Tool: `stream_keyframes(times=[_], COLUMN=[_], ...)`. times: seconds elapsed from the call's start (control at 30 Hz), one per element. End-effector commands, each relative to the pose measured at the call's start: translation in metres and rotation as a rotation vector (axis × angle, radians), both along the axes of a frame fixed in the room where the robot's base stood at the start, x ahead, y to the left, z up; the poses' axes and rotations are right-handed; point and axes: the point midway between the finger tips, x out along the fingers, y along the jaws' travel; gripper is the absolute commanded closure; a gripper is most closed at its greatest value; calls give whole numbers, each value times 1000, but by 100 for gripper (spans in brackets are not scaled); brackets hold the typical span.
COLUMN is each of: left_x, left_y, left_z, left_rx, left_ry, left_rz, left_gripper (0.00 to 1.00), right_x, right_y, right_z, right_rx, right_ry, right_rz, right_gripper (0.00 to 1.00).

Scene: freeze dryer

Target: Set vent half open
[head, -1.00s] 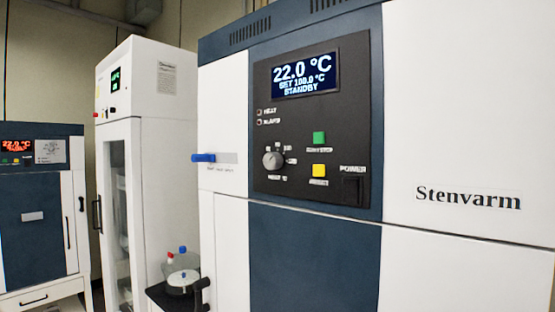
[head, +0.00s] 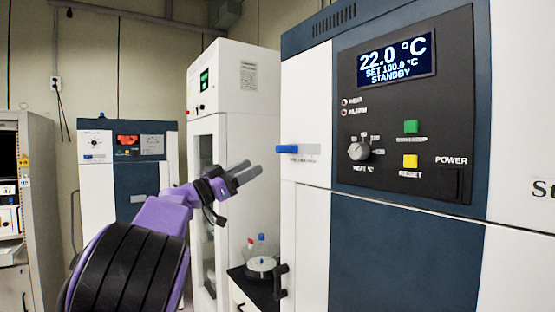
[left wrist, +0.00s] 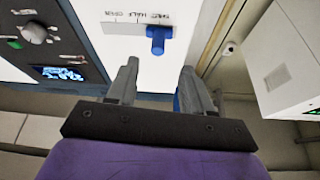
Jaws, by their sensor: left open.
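The vent slider's blue knob (head: 288,149) sticks out of the white front of the large Stenvarm cabinet, at the left end of its grey strip (head: 312,150). In the left wrist view the blue knob (left wrist: 158,38) is at the right end of the strip (left wrist: 122,30), beside small lettering in which HALF and OPEN seem to show. My left gripper (head: 250,172) is open and empty, left of the knob and slightly lower. In the left wrist view its fingers (left wrist: 159,70) point toward the knob, with a gap left. My right gripper is out of view.
The black control panel (head: 400,185) with dial, buttons and a 22.0 °C STANDBY display is right of the slider. A tall white cabinet (head: 248,110) stands behind my left arm. A dark cart (head: 258,288) with bottles is below the gripper.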

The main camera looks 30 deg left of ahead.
Motion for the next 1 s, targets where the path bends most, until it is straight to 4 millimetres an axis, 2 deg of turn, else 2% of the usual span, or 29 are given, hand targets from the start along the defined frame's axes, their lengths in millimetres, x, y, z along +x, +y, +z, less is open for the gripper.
stream_keyframes(times=[0.03, 0.13, 0.43, 0.63, 0.93, 1.0], left_x=[-4, 0, 54, 76, 80, 80], left_y=[-1, -6, -32, -42, -44, -44], left_z=[11, 24, 51, 56, 55, 55], left_rx=[20, 33, 30, 29, 27, 27], left_ry=[-5, -6, -5, -5, -6, -6], left_rz=[-6, -12, -11, -9, -8, -8], left_gripper=[49, 49, 49, 49, 49, 72], right_x=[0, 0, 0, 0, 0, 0], right_y=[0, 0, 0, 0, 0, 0], right_z=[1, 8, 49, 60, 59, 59], right_rx=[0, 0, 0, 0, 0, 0], right_ry=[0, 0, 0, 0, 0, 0], right_rz=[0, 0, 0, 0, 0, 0], right_gripper=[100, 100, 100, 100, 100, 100])
